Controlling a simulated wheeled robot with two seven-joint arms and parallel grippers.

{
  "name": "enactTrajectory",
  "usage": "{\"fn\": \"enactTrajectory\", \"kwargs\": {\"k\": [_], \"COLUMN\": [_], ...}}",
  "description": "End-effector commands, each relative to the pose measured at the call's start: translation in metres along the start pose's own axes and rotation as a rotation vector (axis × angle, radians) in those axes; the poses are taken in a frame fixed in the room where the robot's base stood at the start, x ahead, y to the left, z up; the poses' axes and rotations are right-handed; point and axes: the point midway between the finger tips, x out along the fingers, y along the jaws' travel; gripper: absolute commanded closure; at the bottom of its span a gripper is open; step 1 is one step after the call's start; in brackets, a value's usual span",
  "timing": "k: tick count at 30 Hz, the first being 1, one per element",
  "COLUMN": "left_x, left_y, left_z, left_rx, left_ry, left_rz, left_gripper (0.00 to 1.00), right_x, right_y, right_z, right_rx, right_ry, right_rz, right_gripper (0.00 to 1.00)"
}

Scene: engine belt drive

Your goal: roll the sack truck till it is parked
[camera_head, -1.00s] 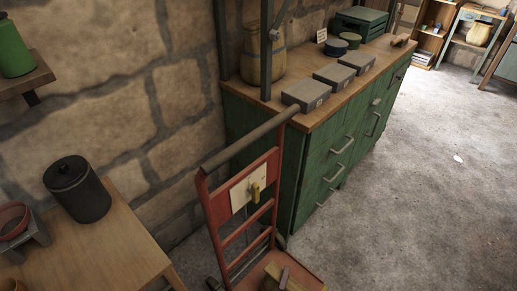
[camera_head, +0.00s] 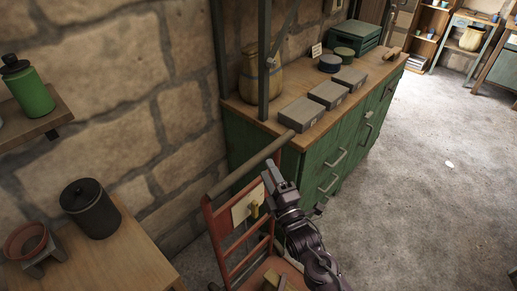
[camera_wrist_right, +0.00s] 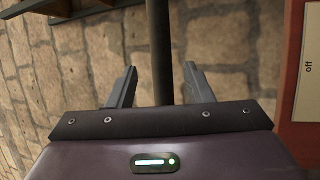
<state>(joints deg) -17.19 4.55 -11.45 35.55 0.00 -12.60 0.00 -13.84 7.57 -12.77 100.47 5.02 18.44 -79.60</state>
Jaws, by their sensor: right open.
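The red sack truck (camera_head: 221,228) stands upright between the wooden bench and the green cabinet, with its dark round handle bar (camera_head: 248,166) across the top. A cream plate with a yellow knob (camera_head: 254,209) is on its frame. My right gripper (camera_head: 270,172) is at the right part of the bar, its fingers open. In the right wrist view, the bar (camera_wrist_right: 160,45) runs between the two spread fingers (camera_wrist_right: 160,85); whether they touch it I cannot tell. A plate marked "off" (camera_wrist_right: 308,75) shows at the right there. My left gripper is out of view.
The green cabinet (camera_head: 245,143) stands close behind the truck, carrying grey boxes (camera_head: 328,94) and a jar. A wooden bench (camera_head: 130,250) with a dark canister (camera_head: 90,208) is at left. The stone wall is behind. Open concrete floor (camera_head: 420,200) lies at right.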

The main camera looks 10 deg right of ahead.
Motion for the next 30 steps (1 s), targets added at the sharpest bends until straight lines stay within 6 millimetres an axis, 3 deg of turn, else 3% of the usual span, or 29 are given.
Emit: {"fn": "enactTrajectory", "kwargs": {"k": [9,15,26,30], "left_x": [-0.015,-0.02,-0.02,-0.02], "left_y": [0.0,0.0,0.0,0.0], "left_z": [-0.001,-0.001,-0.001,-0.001], "left_rx": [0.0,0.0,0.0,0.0], "left_ry": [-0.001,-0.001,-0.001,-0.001], "left_rz": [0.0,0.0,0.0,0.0], "left_gripper": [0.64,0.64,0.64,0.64], "right_x": [0.048,0.07,0.075,0.074], "right_y": [0.003,0.0,-0.002,-0.002], "right_z": [0.0,0.0,0.0,0.0], "right_rx": [0.002,0.002,0.002,0.002], "right_ry": [-0.001,-0.001,-0.001,-0.001], "right_rz": [0.001,-0.002,-0.003,-0.003], "right_gripper": [0.54,0.54,0.55,0.73]}}
